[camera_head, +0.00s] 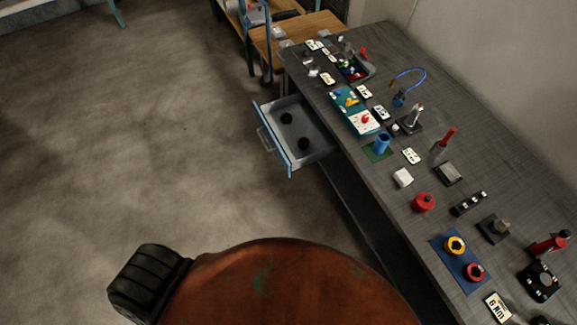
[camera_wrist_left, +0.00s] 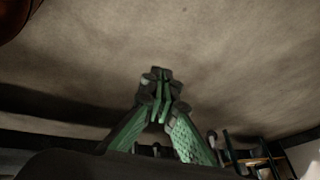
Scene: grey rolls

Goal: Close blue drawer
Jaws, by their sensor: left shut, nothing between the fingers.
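The blue drawer (camera_head: 290,137) is pulled out from under the grey workbench in the head view. Its blue-edged front (camera_head: 273,142) faces left and carries a pale handle (camera_head: 265,139). Two dark round objects (camera_head: 287,118) lie inside it. My left gripper (camera_wrist_left: 160,95) shows in the left wrist view with its green fingers together and nothing between them. Floor lies behind the fingers there, and the drawer cannot be made out in that view. Neither gripper shows in the head view.
The grey workbench (camera_head: 375,125) runs along the right, crowded with small parts, cups and coloured mats. A wooden table (camera_head: 298,30) stands beyond its far end. The floor (camera_head: 140,130) left of the drawer is clear. My reddish-brown base fills the bottom.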

